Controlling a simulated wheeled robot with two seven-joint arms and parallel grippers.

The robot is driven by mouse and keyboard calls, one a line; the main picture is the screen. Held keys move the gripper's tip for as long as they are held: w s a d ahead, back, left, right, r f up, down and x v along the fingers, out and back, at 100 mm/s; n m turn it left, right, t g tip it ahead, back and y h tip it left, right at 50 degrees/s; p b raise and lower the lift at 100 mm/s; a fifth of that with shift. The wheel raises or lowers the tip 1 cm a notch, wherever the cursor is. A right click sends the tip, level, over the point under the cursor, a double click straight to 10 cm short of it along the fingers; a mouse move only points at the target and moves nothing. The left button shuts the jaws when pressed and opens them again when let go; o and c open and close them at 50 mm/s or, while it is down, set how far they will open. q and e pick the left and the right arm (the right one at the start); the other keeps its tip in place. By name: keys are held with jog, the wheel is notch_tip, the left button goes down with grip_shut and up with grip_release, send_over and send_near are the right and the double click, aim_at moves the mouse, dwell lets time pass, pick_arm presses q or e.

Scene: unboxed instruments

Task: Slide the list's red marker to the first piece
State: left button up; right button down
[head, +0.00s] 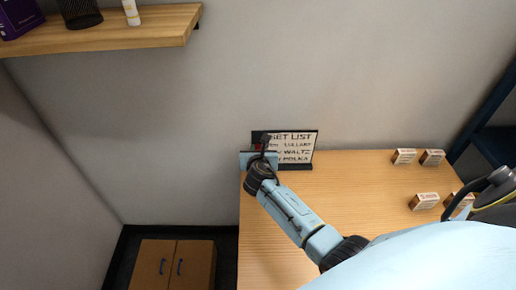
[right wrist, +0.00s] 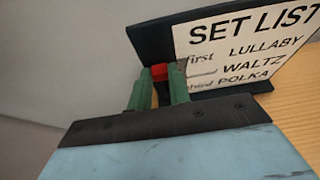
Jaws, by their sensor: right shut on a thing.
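The set list (head: 296,148) is a white card on a black stand at the back left of the table, against the wall. In the right wrist view the card (right wrist: 245,45) reads First Lullaby, Waltz and Third Polka; the Waltz label is hard to read. The red marker (right wrist: 160,71) is at the card's left edge, roughly level with the first and second lines; I cannot tell exactly which. My right gripper (head: 260,147) reaches it from the front, its green fingers (right wrist: 158,85) shut on the marker. In the head view the gripper mostly covers the marker. My left gripper is out of view.
Several small labelled boxes (head: 425,201) lie on the right of the wooden table (head: 350,190). A wall shelf (head: 130,33) is at upper left. The tabletop between list and boxes is clear.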

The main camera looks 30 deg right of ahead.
jog(key=shift+w+r, duration=0.1)
jog(key=shift+r, duration=0.05)
jog(key=c, duration=1.3)
grip_release()
jog(key=p+v, duration=0.2)
jog(key=v, duration=1.1)
jog(key=shift+s+a+p, duration=0.1)
jog(key=shift+s+p, duration=0.15)
jog(key=shift+p, duration=0.15)
